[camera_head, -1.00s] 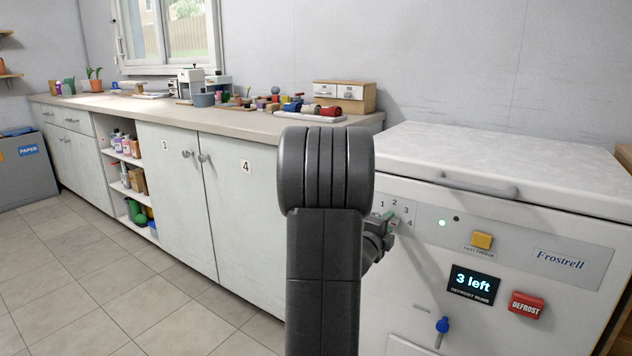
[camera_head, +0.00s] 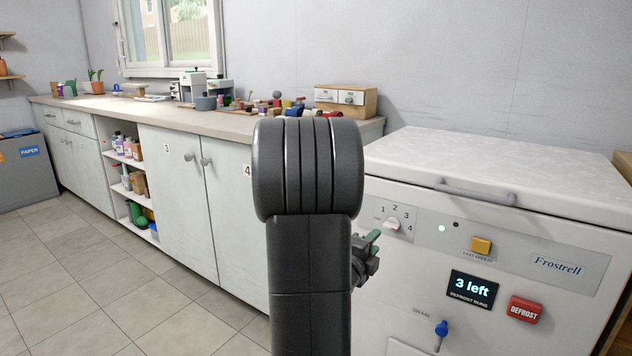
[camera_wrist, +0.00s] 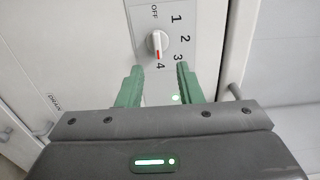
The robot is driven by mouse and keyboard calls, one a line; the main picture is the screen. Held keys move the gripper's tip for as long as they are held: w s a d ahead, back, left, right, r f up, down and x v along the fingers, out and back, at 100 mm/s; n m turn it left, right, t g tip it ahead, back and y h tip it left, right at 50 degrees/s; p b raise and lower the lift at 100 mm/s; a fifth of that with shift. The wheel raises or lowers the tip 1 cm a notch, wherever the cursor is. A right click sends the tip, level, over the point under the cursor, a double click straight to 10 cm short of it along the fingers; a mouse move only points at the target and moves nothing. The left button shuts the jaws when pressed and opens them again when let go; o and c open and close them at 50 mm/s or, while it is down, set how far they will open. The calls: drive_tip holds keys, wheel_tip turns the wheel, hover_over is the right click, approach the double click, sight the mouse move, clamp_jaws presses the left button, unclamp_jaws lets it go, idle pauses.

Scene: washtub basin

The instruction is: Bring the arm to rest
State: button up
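My gripper (camera_wrist: 159,90) shows in the wrist view with its two green fingers apart and nothing between them. In the wrist view a white dial (camera_wrist: 157,43) with a red mark lies just beyond the fingertips, apart from them; the mark points toward 4. The dial also shows in the head view (camera_head: 393,224), now clear of the gripper.
The white chest freezer (camera_head: 480,170) stands at the right with a lid handle, yellow button (camera_head: 481,244), red DEFROST button (camera_head: 525,309), "3 left" display (camera_head: 472,289) and blue drain knob (camera_head: 441,328). A counter (camera_head: 200,118) with cabinets runs left. The tiled floor (camera_head: 110,270) is clear.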

drive_tip(key=x, duration=0.3)
drive_tip(key=b+x, duration=0.1)
drive_tip(key=x, duration=0.5)
drive_tip(key=shift+d+f, duration=0.15)
drive_tip(key=shift+f, duration=0.15)
drive_tip(key=shift+w+d+r+p, duration=0.1)
drive_tip(key=shift+w+r+p, duration=0.15)
drive_tip(key=shift+p, duration=0.2)
drive_tip(key=shift+r+n+p, duration=0.15)
drive_tip(key=shift+n+p, duration=0.3)
drive_tip(key=shift+n, duration=0.05)
drive_tip(key=n+p, duration=0.4)
drive_tip(key=p, duration=0.2)
drive_tip(key=shift+s+p, duration=0.15)
drive_tip(key=shift+p, duration=0.25)
drive_tip(key=n+p, duration=0.4)
drive_tip(key=p, duration=0.3)
drive_tip(key=shift+p, duration=0.3)
drive_tip(key=shift+s, duration=0.15)
approach(389, 226)
drive_tip(key=shift+v, duration=2.4)
